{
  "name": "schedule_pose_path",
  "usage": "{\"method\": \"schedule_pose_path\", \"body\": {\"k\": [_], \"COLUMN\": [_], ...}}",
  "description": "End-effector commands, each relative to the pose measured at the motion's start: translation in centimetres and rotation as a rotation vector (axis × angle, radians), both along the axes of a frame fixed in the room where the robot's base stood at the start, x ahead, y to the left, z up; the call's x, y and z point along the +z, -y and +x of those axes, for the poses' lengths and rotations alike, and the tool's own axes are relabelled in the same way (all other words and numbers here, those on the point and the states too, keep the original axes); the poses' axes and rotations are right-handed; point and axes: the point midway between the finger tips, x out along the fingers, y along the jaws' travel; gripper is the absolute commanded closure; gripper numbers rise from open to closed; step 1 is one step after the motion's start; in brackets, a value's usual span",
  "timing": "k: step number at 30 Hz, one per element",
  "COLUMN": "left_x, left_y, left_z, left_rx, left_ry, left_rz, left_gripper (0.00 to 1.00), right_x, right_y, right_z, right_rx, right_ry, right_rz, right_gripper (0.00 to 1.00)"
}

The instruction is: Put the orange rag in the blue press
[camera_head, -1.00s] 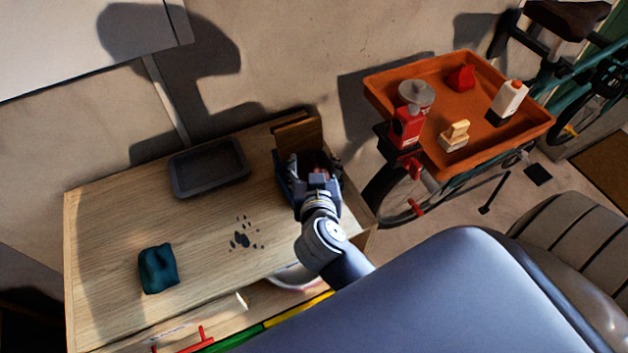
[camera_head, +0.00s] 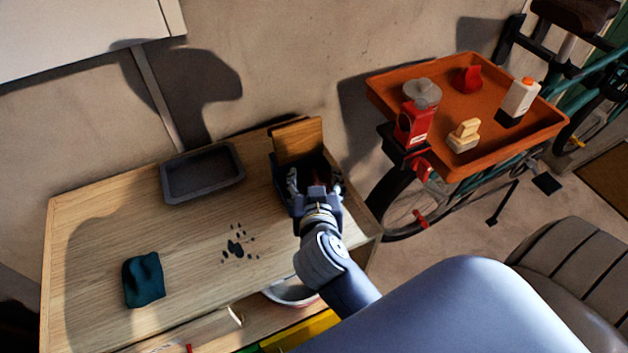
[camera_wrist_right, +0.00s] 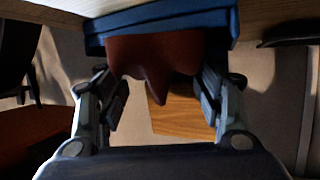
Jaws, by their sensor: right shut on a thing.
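The blue press (camera_head: 279,184) stands at the right end of the wooden worktop, with its wooden board (camera_head: 298,141) upright at the back. My right gripper (camera_head: 316,180) is over the press and hides most of its inside. In the right wrist view, the orange rag (camera_wrist_right: 155,52) looks dark reddish brown and hangs in folds between the two fingers of the right gripper (camera_wrist_right: 160,75). The blue edge of the press (camera_wrist_right: 170,22) is right beside the rag; I cannot tell whether they touch. The left gripper is not in view.
A dark tray (camera_head: 203,174) and a teal cloth (camera_head: 144,280) lie on the worktop (camera_head: 195,255), with dark spots (camera_head: 236,247) between them. An orange tray (camera_head: 470,100) with a red grinder and bottle is at right, by a bicycle. The worktop's middle is mostly clear.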

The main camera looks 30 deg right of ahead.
Motion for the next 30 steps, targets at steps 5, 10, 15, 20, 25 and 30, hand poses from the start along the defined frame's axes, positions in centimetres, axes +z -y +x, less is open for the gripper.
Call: {"method": "schedule_pose_path", "body": {"k": [5,10,15,20,25,30], "left_x": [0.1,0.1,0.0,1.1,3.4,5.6], "left_y": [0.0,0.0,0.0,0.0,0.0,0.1], "left_z": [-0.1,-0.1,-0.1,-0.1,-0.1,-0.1], "left_rx": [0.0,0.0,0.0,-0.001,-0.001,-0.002], "left_ry": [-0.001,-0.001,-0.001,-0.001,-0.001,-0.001], "left_rz": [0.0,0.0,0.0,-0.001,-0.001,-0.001], "left_gripper": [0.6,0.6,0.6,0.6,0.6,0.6], "right_x": [-0.1,-0.1,0.0,0.9,2.2,3.6], "right_y": [0.0,0.0,0.0,-0.4,-1.7,-3.0], "right_z": [0.0,0.0,0.0,-0.9,-3.5,-6.4], "right_rx": [0.0,0.0,0.0,0.002,0.003,0.002], "right_ry": [-0.001,-0.001,0.0,-0.003,-0.007,-0.007], "right_rz": [0.0,0.0,0.0,-0.002,-0.001,-0.002], "right_gripper": [0.18,0.18,0.18,0.18,0.18,0.18]}}
